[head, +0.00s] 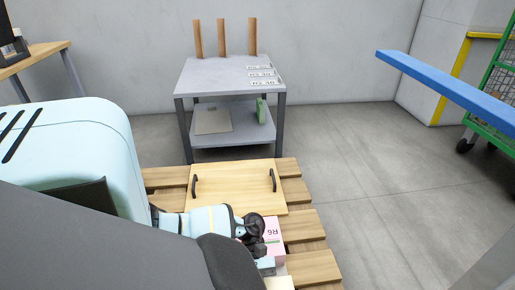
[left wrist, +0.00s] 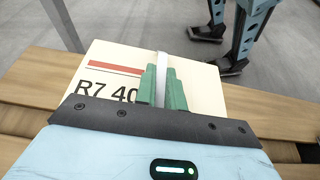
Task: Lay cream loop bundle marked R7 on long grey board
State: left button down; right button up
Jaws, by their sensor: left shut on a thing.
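The cream bundle marked R7 (left wrist: 115,62) has a red stripe, and a pale loop strap stands up from its top. In the left wrist view the green fingers of my left gripper (left wrist: 163,88) are shut on that loop. In the head view my left gripper (head: 266,264) is low in the middle, beside a pink bundle marked R6 (head: 274,236). Only a cream edge (head: 280,284) shows at the bottom of the head view. My right gripper is not in view.
A wooden pallet (head: 303,228) carries a wooden board with two black handles (head: 235,178). Beyond it stands a grey two-level table (head: 215,75) with three brown posts and white labels. A blue beam (head: 440,87) and green cage (head: 500,85) are at right. Floor at right is clear.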

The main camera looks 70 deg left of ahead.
pick_arm(q)
jog(key=shift+w, duration=0.1)
jog(key=c, duration=1.5)
grip_release()
jog(key=p+v, duration=0.1)
jog(key=v, duration=1.1)
